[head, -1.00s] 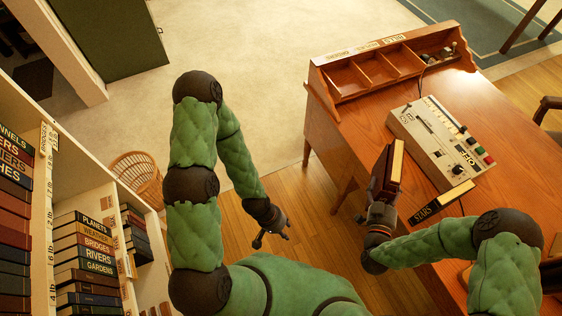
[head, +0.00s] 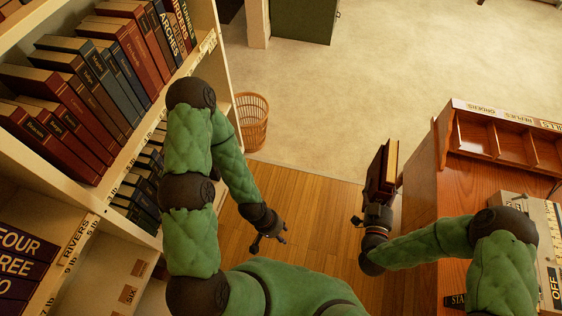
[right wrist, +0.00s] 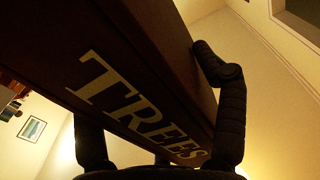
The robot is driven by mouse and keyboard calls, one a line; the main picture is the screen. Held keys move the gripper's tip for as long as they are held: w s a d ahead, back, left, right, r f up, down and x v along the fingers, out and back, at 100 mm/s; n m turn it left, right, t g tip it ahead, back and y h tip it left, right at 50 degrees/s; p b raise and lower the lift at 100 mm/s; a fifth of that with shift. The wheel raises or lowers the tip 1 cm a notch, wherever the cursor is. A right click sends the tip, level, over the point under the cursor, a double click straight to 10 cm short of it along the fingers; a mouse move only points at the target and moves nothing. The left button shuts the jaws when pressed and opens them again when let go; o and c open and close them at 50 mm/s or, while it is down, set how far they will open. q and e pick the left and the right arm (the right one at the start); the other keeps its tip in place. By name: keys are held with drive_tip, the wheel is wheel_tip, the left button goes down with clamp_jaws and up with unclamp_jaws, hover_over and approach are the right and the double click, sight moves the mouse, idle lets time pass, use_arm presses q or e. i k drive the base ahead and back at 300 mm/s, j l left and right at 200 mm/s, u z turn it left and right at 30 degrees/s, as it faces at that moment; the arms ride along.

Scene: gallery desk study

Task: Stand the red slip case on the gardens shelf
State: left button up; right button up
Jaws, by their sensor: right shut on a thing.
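A dark red slip case (head: 377,170) is held upright in my right gripper (head: 379,206), beside the left edge of the desk. In the right wrist view the case (right wrist: 150,85) fills the middle, with TREES in pale letters on its spine and the fingers on either side. My left gripper (head: 269,238) is empty, with its fingers apart, over the wooden floor. A cream bookcase (head: 205,50) stands at the left. One of its shelf labels reads RIVERS (head: 76,238); I cannot make out a gardens label.
Leaning books (head: 105,60) fill much of the upper shelf. A wicker basket (head: 251,120) stands by the bookcase's far end. The desk (head: 425,190), with a pigeonhole rack (head: 500,145) and a machine (head: 540,235), is at the right. Open floor lies between bookcase and desk.

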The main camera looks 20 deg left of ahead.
sight(114, 280)
drive_tip(key=k+l+u, duration=0.1)
drive_tip(key=u, duration=0.35)
drive_tip(key=k+u, duration=0.15)
drive_tip(key=u, duration=0.3)
drive_tip(key=k+u, duration=0.1)
drive_tip(key=u, duration=0.4)
drive_tip(key=k+u, duration=0.15)
drive_tip(key=u, duration=0.3)
drive_tip(key=k+u, duration=0.15)
drive_tip(key=u, duration=0.3)
drive_tip(key=j+u, duration=0.15)
drive_tip(key=u, duration=0.3)
drive_tip(key=i+j+u, duration=0.2)
drive_tip(key=i, duration=0.2)
